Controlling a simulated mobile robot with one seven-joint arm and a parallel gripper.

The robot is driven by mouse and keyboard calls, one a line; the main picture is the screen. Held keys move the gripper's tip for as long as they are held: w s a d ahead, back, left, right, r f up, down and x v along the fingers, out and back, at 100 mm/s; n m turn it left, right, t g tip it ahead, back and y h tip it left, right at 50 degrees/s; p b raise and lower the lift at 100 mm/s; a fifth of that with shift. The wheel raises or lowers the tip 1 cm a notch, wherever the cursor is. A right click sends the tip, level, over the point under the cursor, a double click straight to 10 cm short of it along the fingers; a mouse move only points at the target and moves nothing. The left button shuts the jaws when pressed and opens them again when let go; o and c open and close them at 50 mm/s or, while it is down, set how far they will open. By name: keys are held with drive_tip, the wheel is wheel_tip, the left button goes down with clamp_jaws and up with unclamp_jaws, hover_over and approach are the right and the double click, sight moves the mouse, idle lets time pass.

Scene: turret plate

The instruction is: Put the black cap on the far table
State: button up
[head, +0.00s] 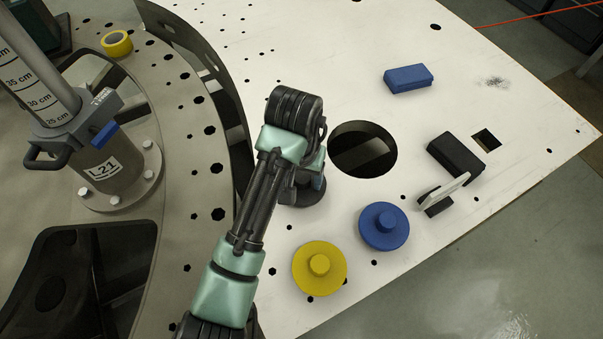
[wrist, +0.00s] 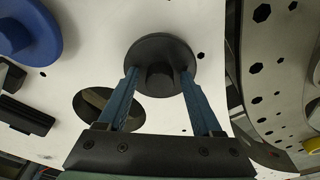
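The black cap (head: 303,194) lies on the white perforated plate (head: 330,60), partly hidden by my arm in the head view. In the wrist view the black cap (wrist: 160,50) is a round disc with a central knob, straight ahead of my gripper. My gripper (wrist: 160,74) is open, its two blue fingers on either side of the knob, with visible gaps to it. In the head view my gripper (head: 316,180) is right over the cap and mostly hidden by the wrist. I cannot tell which surface is the far table.
A yellow cap (head: 320,268), a blue cap (head: 384,227), a blue block (head: 408,78), a black block (head: 455,153) and an upright pale plate in a holder (head: 444,192) stand around. A large round hole (head: 362,150) is right of my gripper. A grey post flange (head: 118,180) stands left.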

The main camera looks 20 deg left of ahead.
sight(299, 193)
drive_tip(key=shift+r, duration=0.1)
wheel_tip(299, 193, up, 12)
drive_tip(key=s+p, duration=0.1)
drive_tip(key=p, duration=0.5)
drive_tip(key=shift+s, duration=0.35)
drive_tip(key=shift+d, duration=0.1)
drive_tip(key=w+d+r+m+t+h, duration=0.1)
drive_tip(key=w+d+r+t, duration=0.35)
drive_tip(key=r, duration=0.45)
drive_tip(key=w+d+r+m+t, duration=0.1)
drive_tip(key=w+d+r+t, duration=0.35)
drive_tip(key=r, duration=0.55)
drive_tip(key=w+d+r+m+t+h, duration=0.1)
drive_tip(key=w+d+r+t, duration=0.35)
drive_tip(key=r, duration=0.45)
drive_tip(key=s+r+t+y, duration=0.1)
drive_tip(key=s+r+t, duration=0.5)
drive_tip(key=r, duration=0.6)
drive_tip(key=s+r+n+t, duration=0.1)
drive_tip(key=s+r+t, duration=0.5)
drive_tip(key=s+r, duration=0.4)
wheel_tip(299, 193, up, 3)
drive_tip(key=shift+s+d+f+n+y, duration=0.15)
drive_tip(key=shift+s+d+n+y, duration=0.15)
drive_tip(key=shift+s+y, duration=0.1)
